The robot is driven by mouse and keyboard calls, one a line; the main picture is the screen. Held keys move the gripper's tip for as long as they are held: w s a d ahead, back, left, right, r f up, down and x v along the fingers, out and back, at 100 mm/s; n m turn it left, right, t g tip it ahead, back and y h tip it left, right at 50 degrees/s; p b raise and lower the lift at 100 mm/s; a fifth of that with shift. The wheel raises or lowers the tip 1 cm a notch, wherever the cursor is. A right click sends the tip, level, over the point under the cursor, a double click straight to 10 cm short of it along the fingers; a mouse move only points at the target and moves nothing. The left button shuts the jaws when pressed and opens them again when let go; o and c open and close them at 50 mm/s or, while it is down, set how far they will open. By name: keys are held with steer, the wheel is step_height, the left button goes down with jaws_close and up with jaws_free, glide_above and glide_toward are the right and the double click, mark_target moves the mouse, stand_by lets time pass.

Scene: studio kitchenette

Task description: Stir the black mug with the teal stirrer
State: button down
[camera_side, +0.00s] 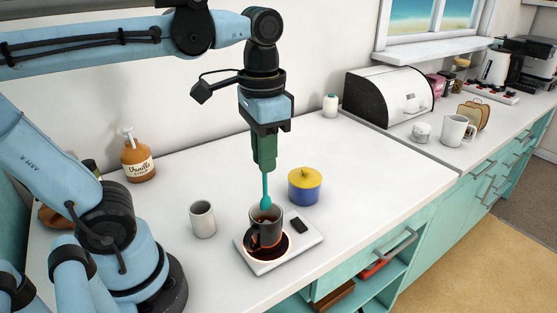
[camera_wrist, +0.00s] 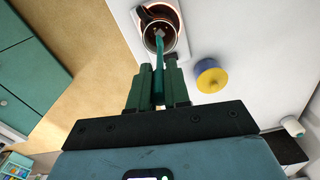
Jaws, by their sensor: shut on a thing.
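The black mug (camera_side: 264,231) stands upright on a white warmer plate (camera_side: 267,264) with a glowing orange-red ring, and dark liquid shows inside it. My gripper (camera_side: 265,164) is above the mug and shut on the teal stirrer (camera_side: 265,189), which hangs down nearly upright. The stirrer's wide lower end is at the mug's mouth; I cannot tell how deep it reaches. In the wrist view, the stirrer (camera_wrist: 158,75) runs from between the green fingers (camera_wrist: 158,88) to over the opening of the mug (camera_wrist: 160,36).
A white cup (camera_side: 202,220) stands left of the warmer. A blue pot with a yellow lid (camera_side: 304,187) stands close behind it to the right. A vanilla bottle (camera_side: 138,162) is at the back left. The counter's front edge runs close by the warmer.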

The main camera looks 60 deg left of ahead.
mark_target(265, 193)
steer(key=shift+f, duration=4.05)
steer(key=shift+s, duration=0.25)
